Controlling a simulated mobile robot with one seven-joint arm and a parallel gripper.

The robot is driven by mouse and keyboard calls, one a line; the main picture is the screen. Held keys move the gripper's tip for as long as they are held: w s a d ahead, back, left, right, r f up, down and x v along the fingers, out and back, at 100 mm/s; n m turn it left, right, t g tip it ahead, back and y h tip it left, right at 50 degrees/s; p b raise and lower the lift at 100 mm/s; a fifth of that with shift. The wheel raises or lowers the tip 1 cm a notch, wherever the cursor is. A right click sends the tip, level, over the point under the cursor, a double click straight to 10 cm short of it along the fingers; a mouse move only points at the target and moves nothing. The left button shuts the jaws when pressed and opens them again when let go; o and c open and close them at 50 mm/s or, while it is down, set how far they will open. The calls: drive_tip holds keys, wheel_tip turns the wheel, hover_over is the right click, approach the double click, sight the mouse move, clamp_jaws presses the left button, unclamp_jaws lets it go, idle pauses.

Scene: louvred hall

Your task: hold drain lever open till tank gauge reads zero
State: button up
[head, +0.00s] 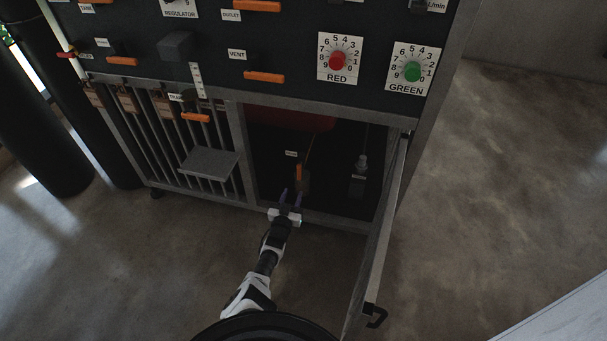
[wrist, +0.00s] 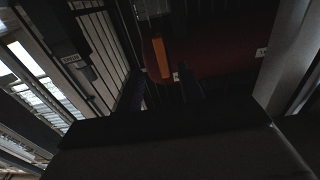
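A short upright orange lever (head: 299,171) stands inside the dark open compartment, beside a small label too small to read. It also shows in the wrist view (wrist: 161,58), in front of the dark red tank (wrist: 215,50). The tank's lower edge shows in the head view (head: 290,119). My gripper (head: 290,198) is at the compartment's front opening, just below the lever in the picture. Its two fingers stand apart with nothing seen between them. Contact with the lever cannot be made out. I cannot pick out a tank gauge reading.
The compartment door (head: 386,235) stands open on the right, with a dark handle at its end. Above are the RED dial (head: 338,60) and GREEN dial (head: 412,71). Another orange handle (head: 195,117) and a grey shelf (head: 209,162) are at left. Floor on the right is clear.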

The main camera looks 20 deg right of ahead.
sight(299, 177)
drive_tip(key=b+x, duration=0.8)
drive_tip(key=shift+d+f, duration=0.1)
drive_tip(key=shift+f, duration=0.2)
drive_tip(key=shift+r+p, duration=0.3)
drive_tip(key=shift+w+d+f+b, duration=0.1)
drive_tip(key=shift+w+d+b, duration=0.2)
drive_tip(key=shift+b, duration=0.3)
drive_tip(key=shift+w+d+b, duration=0.15)
drive_tip(key=shift+w+b, duration=0.15)
drive_tip(key=shift+w, duration=0.15)
clamp_jaws()
